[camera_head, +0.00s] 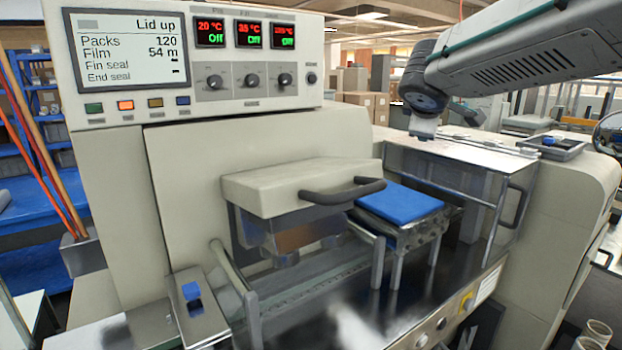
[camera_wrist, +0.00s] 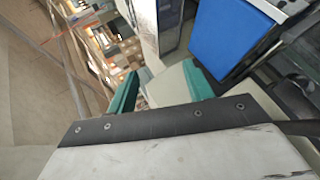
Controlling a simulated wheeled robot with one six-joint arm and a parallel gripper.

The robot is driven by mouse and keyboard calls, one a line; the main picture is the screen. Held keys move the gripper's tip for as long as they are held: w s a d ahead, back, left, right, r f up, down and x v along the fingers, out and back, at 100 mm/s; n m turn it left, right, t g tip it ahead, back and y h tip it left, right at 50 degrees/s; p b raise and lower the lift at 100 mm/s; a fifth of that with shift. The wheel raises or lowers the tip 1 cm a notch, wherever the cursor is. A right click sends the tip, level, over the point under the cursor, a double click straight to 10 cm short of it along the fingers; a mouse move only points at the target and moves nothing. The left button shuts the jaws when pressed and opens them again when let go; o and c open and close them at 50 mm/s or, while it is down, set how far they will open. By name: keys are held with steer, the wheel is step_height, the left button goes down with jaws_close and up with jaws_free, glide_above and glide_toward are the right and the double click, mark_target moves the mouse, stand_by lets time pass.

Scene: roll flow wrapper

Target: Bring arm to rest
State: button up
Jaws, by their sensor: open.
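In the head view my arm (camera_head: 520,65) reaches in from the upper right, with its wrist above the right part of the wrapper (camera_head: 300,150). The fingers cannot be made out there. In the wrist view my gripper (camera_wrist: 161,88) shows two green fingers spread apart, with nothing held between them. A blue pad (camera_wrist: 230,40) lies to the right of the fingers, apart from them; it also shows in the head view (camera_head: 400,202) on a metal stand. The display (camera_head: 130,50) reads "Lid up", and the three readouts above the knobs say "Off".
A beige block with a dark handle (camera_head: 342,192) stands left of the blue pad. A clear guard with a handle (camera_head: 515,205) is below my wrist. A small tray (camera_head: 552,145) sits on the right housing. Blue shelves (camera_head: 30,150) stand at the far left.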

steer(key=s+d+f+m+g, duration=0.3)
steer(key=s+f, duration=0.2)
steer(key=s, duration=0.4)
steer(key=s+d+f+m+g, duration=0.2)
steer(key=s+f+m+g, duration=0.15)
steer(key=s+f, duration=0.35)
steer(key=s+a+f+m+g+y, duration=0.1)
steer(key=s+f+m+g+y, duration=0.1)
steer(key=s, duration=1)
steer(key=s+a+f+m+g+y, duration=0.1)
steer(key=s+f+m+g+y, duration=0.1)
steer(key=s+f, duration=0.4)
steer(key=s+m+y, duration=0.1)
steer(key=s+m, duration=0.1)
steer(key=s, duration=0.3)
steer(key=shift+s+a, duration=0.4)
